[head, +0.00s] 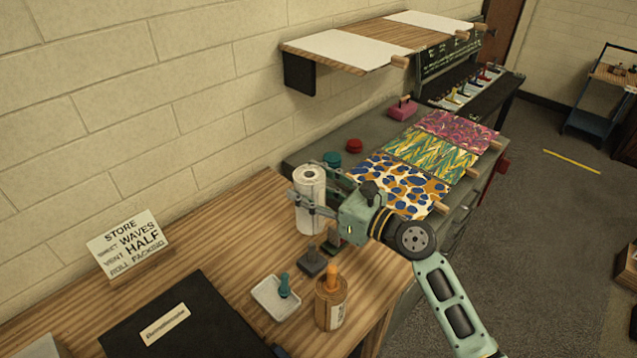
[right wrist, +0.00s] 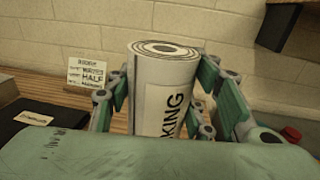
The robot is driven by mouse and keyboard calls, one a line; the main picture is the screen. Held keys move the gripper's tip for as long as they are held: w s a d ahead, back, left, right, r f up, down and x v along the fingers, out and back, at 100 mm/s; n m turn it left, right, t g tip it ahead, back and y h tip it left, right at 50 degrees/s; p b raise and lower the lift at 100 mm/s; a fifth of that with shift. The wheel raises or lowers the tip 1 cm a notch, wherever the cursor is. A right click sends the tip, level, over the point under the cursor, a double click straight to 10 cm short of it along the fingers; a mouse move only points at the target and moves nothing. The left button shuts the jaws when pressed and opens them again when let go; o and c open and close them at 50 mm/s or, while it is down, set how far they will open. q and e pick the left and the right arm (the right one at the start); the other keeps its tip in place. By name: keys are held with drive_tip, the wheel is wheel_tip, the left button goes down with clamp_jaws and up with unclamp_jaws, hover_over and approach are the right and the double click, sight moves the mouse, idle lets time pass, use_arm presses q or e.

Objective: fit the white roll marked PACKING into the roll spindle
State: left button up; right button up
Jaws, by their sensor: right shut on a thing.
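The white roll (head: 308,222) is upright near the far right end of the wooden table. In the right wrist view the roll (right wrist: 157,92) shows its layered top and the letters "KING" on its side; the rest of the word is out of sight. My right gripper (head: 311,199) is shut on the roll, with fingers on both sides of it. I cannot tell whether the roll's bottom touches the table. I cannot make out the roll spindle for certain in either view. My left gripper is not in view.
A sign (head: 130,243) reading "ROLL PACKING" stands by the wall. A small dark block (head: 312,263), a white dish (head: 268,299) and a brown container (head: 331,309) with an orange top are in front of the roll. Patterned sheets (head: 432,158) lie behind, below a shelf (head: 345,49).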

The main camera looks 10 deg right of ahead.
drive_tip(key=shift+s+r, duration=0.25)
drive_tip(key=shift+s, duration=0.1)
drive_tip(key=shift+w+p, duration=0.1)
drive_tip(key=shift+p, duration=0.2)
use_arm(q)
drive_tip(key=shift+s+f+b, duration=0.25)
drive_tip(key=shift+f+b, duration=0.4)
drive_tip(key=shift+b, duration=0.05)
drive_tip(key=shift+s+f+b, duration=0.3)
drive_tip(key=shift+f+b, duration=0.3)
drive_tip(key=shift+b, duration=0.15)
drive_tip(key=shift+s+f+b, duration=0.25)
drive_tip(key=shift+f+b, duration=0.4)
drive_tip(key=shift+b, duration=0.05)
use_arm(e)
wheel_tip(320, 180, down, 6)
use_arm(q)
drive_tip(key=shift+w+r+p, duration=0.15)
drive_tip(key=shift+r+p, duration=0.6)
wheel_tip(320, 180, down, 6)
drive_tip(key=b, duration=0.6)
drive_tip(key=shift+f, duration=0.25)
use_arm(e)
drive_tip(key=shift+f, duration=4.15)
drive_tip(key=o, duration=1.3)
